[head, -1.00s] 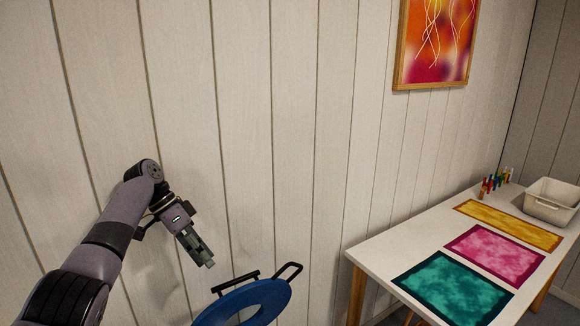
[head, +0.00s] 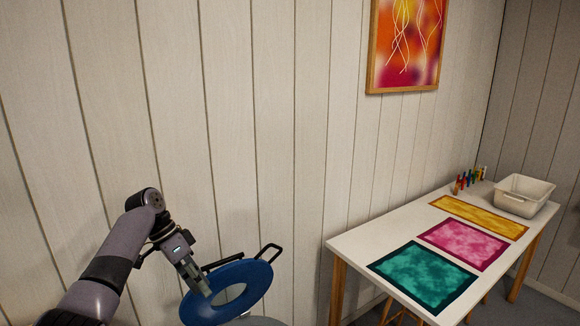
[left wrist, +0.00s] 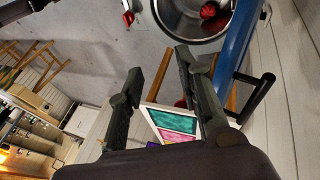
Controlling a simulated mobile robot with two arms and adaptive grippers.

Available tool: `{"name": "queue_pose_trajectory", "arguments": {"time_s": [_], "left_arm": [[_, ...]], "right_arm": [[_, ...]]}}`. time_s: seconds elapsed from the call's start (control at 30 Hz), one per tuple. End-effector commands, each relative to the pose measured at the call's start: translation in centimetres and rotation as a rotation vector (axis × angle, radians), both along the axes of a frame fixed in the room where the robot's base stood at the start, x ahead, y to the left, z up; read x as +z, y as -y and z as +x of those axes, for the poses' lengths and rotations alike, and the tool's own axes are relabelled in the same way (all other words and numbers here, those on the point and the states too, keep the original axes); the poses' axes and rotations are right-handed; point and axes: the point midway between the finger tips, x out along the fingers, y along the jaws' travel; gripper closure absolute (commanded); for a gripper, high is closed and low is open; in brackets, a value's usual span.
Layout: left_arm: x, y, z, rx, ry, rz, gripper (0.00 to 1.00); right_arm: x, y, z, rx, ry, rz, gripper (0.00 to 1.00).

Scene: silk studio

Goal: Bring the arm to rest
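My left arm comes in from the lower left in the head view. Its gripper (head: 206,292) points down and right and overlaps the left part of a blue ring (head: 258,283) in the picture; I cannot tell whether they touch. In the left wrist view, the two fingers of this gripper (left wrist: 160,62) stand apart with nothing between them. The blue rim (left wrist: 235,40) passes close by the right finger there. My right gripper is not in view.
Black handles (head: 268,250) stick out at the ring. A white table (head: 352,240) at the right holds teal (head: 422,277), pink (head: 463,244) and yellow (head: 480,217) cloths, small colored bottles (head: 468,180) and a bin (head: 524,195). A panelled wall (head: 270,130) stands behind.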

Motion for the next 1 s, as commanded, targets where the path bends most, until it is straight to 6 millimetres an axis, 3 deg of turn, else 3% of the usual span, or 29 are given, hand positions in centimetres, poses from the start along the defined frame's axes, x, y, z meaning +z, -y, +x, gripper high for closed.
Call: {"name": "queue_pose_trajectory", "arguments": {"time_s": [0.27,0.47,0.6,0.7,0.83,1.0], "left_arm": [[-7.1,1.4,-2.6,0.025,-0.011,0.087,0.68],[-14.5,3.0,-7.0,0.073,-0.002,0.169,0.68],[-19.6,4.2,-12.3,0.146,0.024,0.225,0.68],[-22.0,4.7,-16.5,0.214,0.049,0.255,0.68],[-23.7,4.9,-22.2,0.32,0.082,0.285,0.68],[-23.3,4.2,-28.7,0.465,0.128,0.313,0.68]], "right_arm": [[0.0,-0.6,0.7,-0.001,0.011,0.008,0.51],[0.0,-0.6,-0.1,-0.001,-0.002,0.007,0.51],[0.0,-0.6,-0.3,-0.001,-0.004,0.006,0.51],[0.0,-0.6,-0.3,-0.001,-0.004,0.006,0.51],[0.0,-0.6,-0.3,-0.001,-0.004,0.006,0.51],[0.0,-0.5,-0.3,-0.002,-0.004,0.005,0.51]]}}
